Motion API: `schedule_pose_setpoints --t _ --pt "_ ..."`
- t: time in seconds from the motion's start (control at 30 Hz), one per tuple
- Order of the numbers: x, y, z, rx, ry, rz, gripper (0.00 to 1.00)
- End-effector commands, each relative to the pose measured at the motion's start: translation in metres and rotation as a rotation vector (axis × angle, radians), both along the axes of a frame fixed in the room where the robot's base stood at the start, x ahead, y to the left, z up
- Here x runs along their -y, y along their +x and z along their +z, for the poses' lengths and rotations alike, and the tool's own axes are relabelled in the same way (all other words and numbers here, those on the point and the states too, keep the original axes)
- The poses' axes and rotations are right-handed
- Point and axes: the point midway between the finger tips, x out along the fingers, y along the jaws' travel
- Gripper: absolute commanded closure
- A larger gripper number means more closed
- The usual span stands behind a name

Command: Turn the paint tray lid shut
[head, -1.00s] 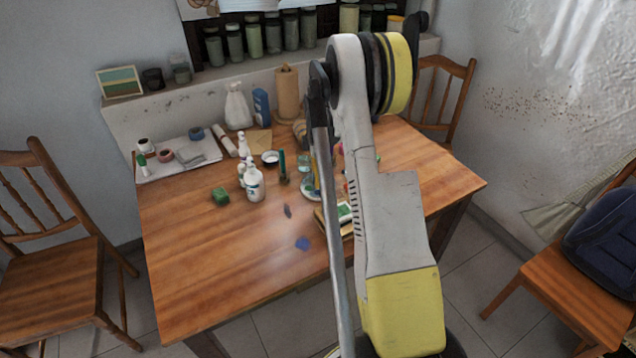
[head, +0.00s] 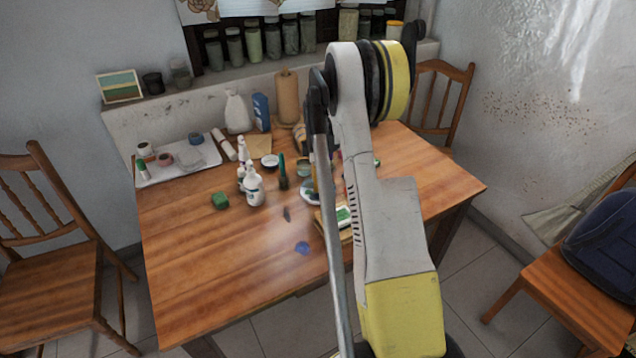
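I cannot pick out a paint tray lid for certain. A small white and green box (head: 344,217) lies on a wooden block or board beside my arm, near the table's front right; my arm link partly covers it. A white round dish (head: 306,196) holding small coloured things sits just behind it, also partly covered. My arm stands across the middle of the view. My gripper is not visible; my own arm hides the area behind it.
The wooden table (head: 200,270) is clear at its front left and right. Chairs (head: 50,260) are at the left, back right and right.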

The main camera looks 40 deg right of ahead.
Motion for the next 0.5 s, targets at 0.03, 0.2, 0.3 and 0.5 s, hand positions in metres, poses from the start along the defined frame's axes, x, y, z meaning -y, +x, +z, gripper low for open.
schedule_pose_setpoints --t 0.03,0.2,0.3,0.5 --pt "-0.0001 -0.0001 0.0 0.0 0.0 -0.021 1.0" --pt "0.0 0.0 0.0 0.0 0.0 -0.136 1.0" --pt "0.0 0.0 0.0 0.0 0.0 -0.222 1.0" --pt "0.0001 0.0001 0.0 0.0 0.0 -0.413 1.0"
